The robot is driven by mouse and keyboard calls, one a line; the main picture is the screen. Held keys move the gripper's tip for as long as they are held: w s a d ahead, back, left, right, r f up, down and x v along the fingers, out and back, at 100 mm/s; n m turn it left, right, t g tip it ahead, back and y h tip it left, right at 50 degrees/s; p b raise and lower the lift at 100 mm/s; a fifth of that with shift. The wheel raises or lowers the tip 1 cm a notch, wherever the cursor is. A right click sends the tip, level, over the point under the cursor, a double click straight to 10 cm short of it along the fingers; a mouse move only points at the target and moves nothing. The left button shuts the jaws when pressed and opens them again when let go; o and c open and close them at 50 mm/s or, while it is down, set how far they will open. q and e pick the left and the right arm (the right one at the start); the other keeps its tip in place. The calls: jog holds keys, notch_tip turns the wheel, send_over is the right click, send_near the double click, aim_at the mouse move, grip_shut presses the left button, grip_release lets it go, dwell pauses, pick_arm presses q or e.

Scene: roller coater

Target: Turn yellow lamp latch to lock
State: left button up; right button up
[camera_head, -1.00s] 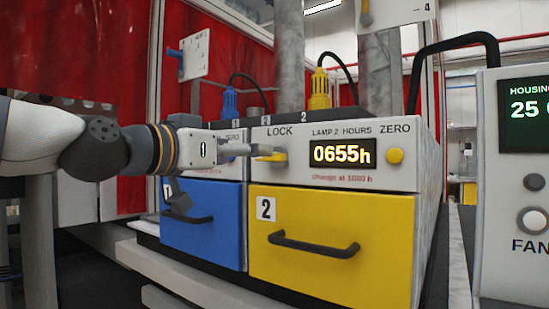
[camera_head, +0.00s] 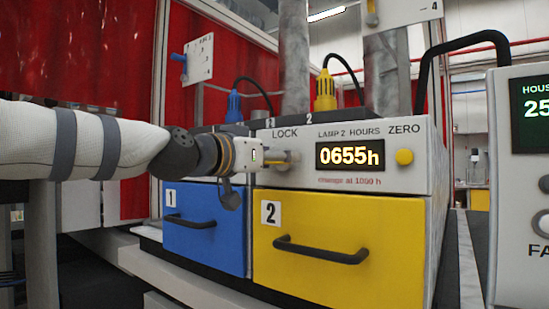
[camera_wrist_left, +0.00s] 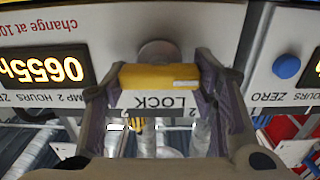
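My right gripper is not in view.
A lamp display (camera_head: 350,155) reads 0655h, with a yellow ZERO button (camera_head: 404,157) to its right. Below are a blue drawer (camera_head: 205,225) and a yellow drawer (camera_head: 335,235) with black handles. A grey housing box (camera_head: 515,240) stands at the right.

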pick_arm(q)
jog(key=shift+m, duration=0.4)
jog(key=m, duration=0.4)
jog(key=shift+s+d+p, duration=0.1)
jog(key=shift+d+p, duration=0.05)
jog(key=shift+p, duration=0.15)
jog(key=m, duration=0.7)
jog(key=m+p, duration=0.1)
jog(key=m, duration=0.1)
jog(key=shift+s+d+f+m, duration=0.1)
jog(key=shift+f+m, duration=0.05)
jog(key=shift+m, duration=0.25)
jog(key=shift+f+m, duration=0.15)
jog(key=shift+m, duration=1.35)
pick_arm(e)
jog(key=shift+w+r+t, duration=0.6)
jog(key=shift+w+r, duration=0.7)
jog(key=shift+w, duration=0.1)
pick_arm(q)
jog(key=shift+m, duration=0.3)
jog(key=o, duration=1.2)
jog(key=shift+c, duration=0.2)
